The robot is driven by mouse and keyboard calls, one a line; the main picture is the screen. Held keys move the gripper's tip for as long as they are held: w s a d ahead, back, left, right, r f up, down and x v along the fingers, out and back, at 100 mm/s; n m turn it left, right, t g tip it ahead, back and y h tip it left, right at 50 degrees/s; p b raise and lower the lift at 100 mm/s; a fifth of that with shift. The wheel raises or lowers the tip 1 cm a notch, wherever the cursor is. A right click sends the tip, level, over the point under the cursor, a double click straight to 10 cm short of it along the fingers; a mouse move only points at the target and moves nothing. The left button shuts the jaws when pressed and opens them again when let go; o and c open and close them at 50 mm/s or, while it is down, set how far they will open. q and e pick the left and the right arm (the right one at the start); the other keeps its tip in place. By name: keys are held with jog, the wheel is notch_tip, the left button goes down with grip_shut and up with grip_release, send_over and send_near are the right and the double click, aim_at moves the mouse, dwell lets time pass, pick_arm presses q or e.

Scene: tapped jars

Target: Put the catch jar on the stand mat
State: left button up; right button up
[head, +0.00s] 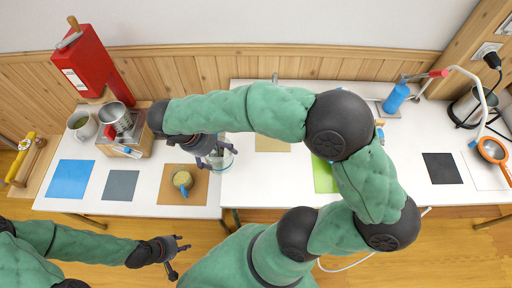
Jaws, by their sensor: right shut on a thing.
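A clear glass jar (227,162), which looks like the catch jar, is at my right gripper (222,158). My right gripper is shut on it, near the gap between the two white tables. The arm and fingers hide part of the jar, and I cannot tell whether it touches a surface. Several coloured mats lie on the tables; which is the stand mat I cannot tell. My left gripper (179,257) is open and empty, low in front of the left table.
A red machine (84,66) stands behind. The right table has a green mat (324,178), black mat (443,168) and blue bottle (396,98).

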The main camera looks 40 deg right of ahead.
jog(key=shift+s+d+r, duration=0.1)
jog(key=shift+d, duration=0.1)
jog(key=d+f+b, duration=0.2)
jog(key=d+f, duration=0.2)
jog(key=w+d+f+b, duration=0.1)
jog(key=d+f+b, duration=0.1)
jog(key=d+f, duration=0.2)
jog(key=d+f+b, duration=0.2)
jog(key=d+f, duration=0.3)
jog(key=shift+w+d, duration=0.25)
jog(key=shift+w, duration=0.15)
jog(key=shift+r, duration=0.1)
jog(key=shift+f+b, duration=0.4)
jog(key=shift+f, duration=0.1)
